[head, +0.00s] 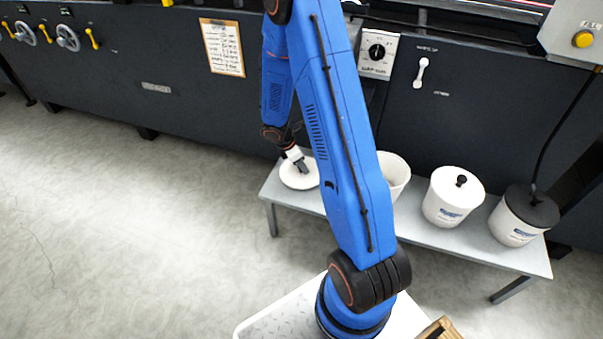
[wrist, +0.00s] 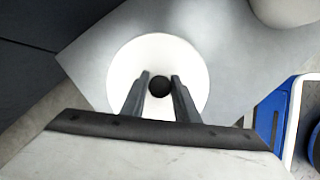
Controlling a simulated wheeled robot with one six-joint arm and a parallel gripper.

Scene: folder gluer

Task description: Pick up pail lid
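The pail lid is a flat white disc with a black knob. In the head view the pail lid (head: 297,182) is at the left end of the grey bench, below my gripper (head: 301,164). In the wrist view the lid (wrist: 190,62) fills the middle, over the bench corner. Its black knob (wrist: 160,85) shows between the two fingertips of my gripper (wrist: 160,78). The fingers stand apart, one on each side of the knob. Whether they touch it is not clear. The lid looks level and shows no clear gap above the bench.
On the grey bench (head: 275,194) stand a white pail (head: 396,170) partly behind my arm, a white-lidded pail (head: 447,205) and a black-lidded pail (head: 514,228). The dark machine (head: 160,85) rises behind the bench. Open floor (head: 110,220) lies to the left.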

